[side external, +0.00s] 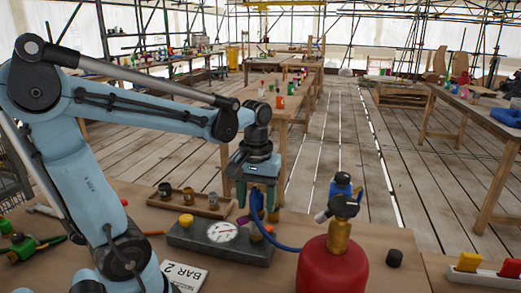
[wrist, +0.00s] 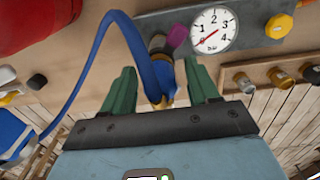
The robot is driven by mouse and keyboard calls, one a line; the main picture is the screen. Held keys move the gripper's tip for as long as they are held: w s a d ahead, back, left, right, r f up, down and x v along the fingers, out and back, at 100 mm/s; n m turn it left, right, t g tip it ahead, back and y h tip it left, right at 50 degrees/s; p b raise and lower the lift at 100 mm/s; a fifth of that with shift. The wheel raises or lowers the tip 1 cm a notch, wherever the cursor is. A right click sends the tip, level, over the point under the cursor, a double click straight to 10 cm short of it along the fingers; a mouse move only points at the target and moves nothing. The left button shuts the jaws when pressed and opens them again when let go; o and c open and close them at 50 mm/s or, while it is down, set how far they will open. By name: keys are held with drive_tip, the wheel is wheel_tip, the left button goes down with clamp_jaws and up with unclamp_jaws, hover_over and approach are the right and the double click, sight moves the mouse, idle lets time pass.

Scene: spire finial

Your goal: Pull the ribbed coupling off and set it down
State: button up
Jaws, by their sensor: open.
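My gripper (side external: 257,200) points down over the right part of the dark gauge block (side external: 182,237). Its two green fingers are apart. The blue hose end with its coupling (side external: 257,204) stands between them. In the wrist view the gripper (wrist: 161,70) shows open, with the hose end and coupling (wrist: 163,75) between the fingers and a gap on each side. The ribs are too small to make out, and the hose partly hides the coupling. The blue hose (wrist: 98,60) runs from there to the red gas bottle (side external: 333,268). A purple part (wrist: 177,36) sits close by the coupling.
The dial gauge (side external: 221,232) and yellow knob (side external: 186,220) are on the block. A wooden tray (side external: 215,210) with several fittings lies behind. A brass valve (side external: 338,236) tops the bottle. A black cap (side external: 395,257) stands to its right. A "BAR 2" card (side external: 184,275) lies in front.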

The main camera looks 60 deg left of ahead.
sight(256, 190)
clamp_jaws()
idle(0.4)
drive_tip(key=shift+r, duration=0.1)
drive_tip(key=shift+r, duration=2.9)
